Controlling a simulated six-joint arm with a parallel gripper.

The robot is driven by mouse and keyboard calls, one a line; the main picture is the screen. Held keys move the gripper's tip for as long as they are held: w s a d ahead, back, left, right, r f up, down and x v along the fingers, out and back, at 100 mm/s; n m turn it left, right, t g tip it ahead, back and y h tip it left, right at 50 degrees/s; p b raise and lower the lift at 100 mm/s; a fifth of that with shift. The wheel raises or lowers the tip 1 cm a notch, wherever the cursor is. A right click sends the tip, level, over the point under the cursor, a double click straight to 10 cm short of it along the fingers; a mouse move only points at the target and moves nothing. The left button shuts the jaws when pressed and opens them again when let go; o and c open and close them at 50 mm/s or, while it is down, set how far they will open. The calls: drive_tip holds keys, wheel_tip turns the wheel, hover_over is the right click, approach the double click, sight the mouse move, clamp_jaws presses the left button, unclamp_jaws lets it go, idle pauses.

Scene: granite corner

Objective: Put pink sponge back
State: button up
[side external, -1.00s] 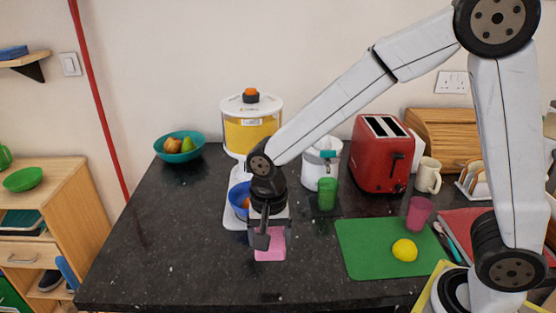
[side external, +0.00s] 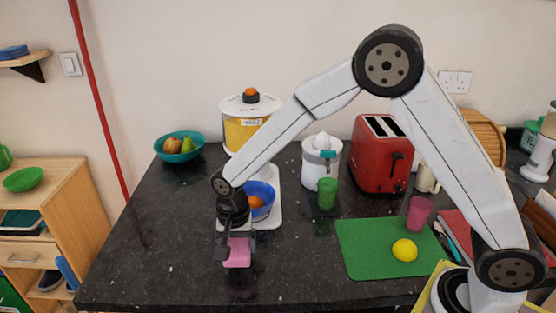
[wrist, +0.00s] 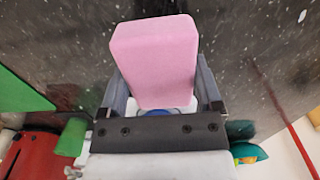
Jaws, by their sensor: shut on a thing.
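The pink sponge (side external: 237,252) is a pale pink block held in my gripper (side external: 236,250) over the dark counter, left of centre. In the wrist view the sponge (wrist: 155,58) stands between the two grey fingers of my gripper (wrist: 160,90), which are shut on its sides. It appears to be held above the counter, though the gap beneath it is hard to judge.
A blue bowl (side external: 263,193) with an orange fruit sits behind my gripper on a white scale-like base. A green mat (side external: 365,258) with a lemon (side external: 404,250) lies to the right. A green cup (side external: 327,194) and red toaster (side external: 378,165) stand further back. The front left counter (side external: 150,250) is clear.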

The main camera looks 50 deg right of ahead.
sight(236, 255)
drive_tip(key=shift+w+a+f, duration=0.1)
drive_tip(key=shift+w+f, duration=0.15)
drive_tip(key=shift+f, duration=1.6)
drive_tip(key=shift+f, duration=0.15)
drive_tip(key=o, duration=1)
wheel_tip(236, 255, up, 12)
drive_tip(key=shift+r, duration=0.2)
